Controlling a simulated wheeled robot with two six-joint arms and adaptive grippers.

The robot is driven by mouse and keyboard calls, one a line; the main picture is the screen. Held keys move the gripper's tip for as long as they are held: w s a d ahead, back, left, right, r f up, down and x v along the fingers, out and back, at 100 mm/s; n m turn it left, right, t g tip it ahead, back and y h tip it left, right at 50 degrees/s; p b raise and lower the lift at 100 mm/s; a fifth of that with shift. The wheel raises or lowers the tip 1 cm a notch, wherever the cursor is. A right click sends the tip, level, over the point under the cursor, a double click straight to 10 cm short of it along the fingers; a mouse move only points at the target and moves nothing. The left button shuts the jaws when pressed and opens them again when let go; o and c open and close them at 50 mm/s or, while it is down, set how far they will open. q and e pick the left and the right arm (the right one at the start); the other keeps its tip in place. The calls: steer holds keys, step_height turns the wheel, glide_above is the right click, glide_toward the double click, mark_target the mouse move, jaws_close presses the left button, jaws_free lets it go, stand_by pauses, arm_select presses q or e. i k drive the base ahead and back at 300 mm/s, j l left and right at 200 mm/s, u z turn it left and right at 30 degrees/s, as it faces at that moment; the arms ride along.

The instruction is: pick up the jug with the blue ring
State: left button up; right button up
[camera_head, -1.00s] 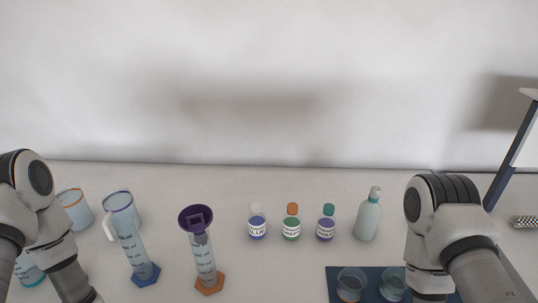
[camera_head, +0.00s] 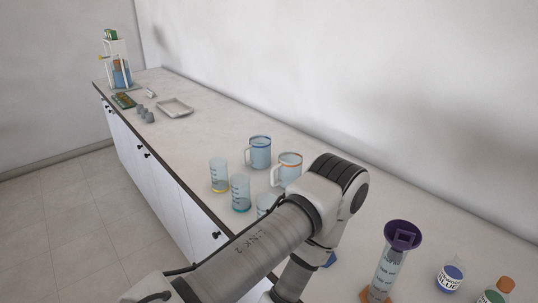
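The jug with the blue ring (camera_head: 260,153) stands upright on the bench, its handle toward the left of the picture. A jug with an orange ring (camera_head: 290,166) stands close to its right. My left arm crosses the lower middle of the view, with its large joint just right of and in front of the jugs. It partly covers the orange-ring jug. The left gripper is out of view, so its state does not show. My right arm and gripper are out of view.
Beakers with yellow (camera_head: 219,178) and teal (camera_head: 240,194) contents stand in front of the jugs; another is partly behind my arm. A purple funnel (camera_head: 402,235) tops a cylinder at right, near bottles (camera_head: 451,274). A tray (camera_head: 175,107) and rack (camera_head: 118,68) are farther back.

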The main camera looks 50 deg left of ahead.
mark_target(260, 146)
steer(key=k+j, duration=0.1)
steer(key=j, duration=0.4)
steer(key=k+j, duration=0.1)
steer(key=j, duration=0.4)
steer(key=k+j, duration=0.15)
steer(key=j, duration=0.35)
steer(key=u, duration=0.05)
